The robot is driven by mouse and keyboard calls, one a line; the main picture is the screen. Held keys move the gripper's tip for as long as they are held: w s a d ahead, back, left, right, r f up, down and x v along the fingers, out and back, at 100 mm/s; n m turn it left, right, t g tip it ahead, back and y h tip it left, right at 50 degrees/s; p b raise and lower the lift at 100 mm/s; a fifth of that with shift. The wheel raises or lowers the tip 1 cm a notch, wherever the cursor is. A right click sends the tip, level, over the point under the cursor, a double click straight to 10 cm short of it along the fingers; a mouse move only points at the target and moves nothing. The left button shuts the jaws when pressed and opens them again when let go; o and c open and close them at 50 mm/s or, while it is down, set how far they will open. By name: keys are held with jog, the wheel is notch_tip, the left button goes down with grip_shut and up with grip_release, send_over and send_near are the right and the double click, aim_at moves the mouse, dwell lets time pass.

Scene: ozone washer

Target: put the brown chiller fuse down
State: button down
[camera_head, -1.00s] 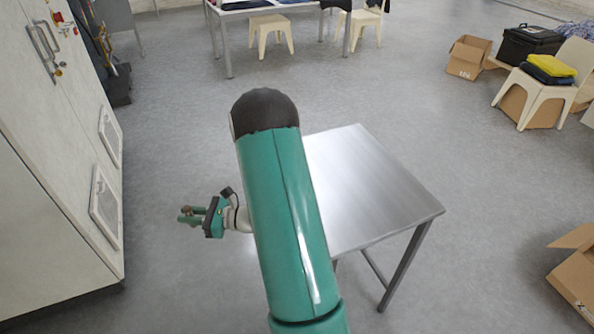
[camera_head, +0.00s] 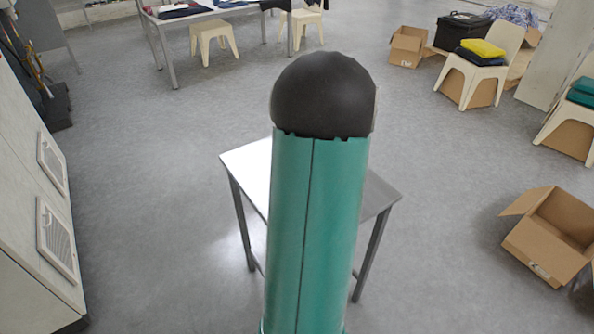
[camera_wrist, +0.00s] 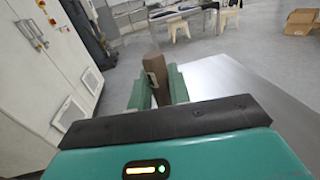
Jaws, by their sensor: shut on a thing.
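The brown chiller fuse (camera_wrist: 156,76) is a small brown block in the wrist view. My gripper (camera_wrist: 158,88) is shut on it, with a green finger on each side. In the wrist view the fuse is held in the air, with the bare metal table (camera_wrist: 225,82) to its right and beyond it. The head view also shows the table (camera_head: 245,165), partly covered by my green arm. My gripper and the fuse are hidden behind the arm in the head view.
A white cabinet (camera_head: 30,215) with vents stands at the left. An open cardboard box (camera_head: 545,240) lies on the floor at the right. White chairs (camera_head: 475,75) and another table (camera_head: 205,18) stand farther back. The floor around the metal table is clear.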

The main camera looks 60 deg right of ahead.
jog(key=w+d+f, duration=0.9)
jog(key=shift+d+f, duration=0.15)
jog(key=shift+d, duration=0.1)
jog(key=shift+d+f, duration=0.1)
jog(key=shift+f, duration=1.6)
jog(key=shift+f, duration=0.1)
jog(key=c, duration=1.3)
grip_release()
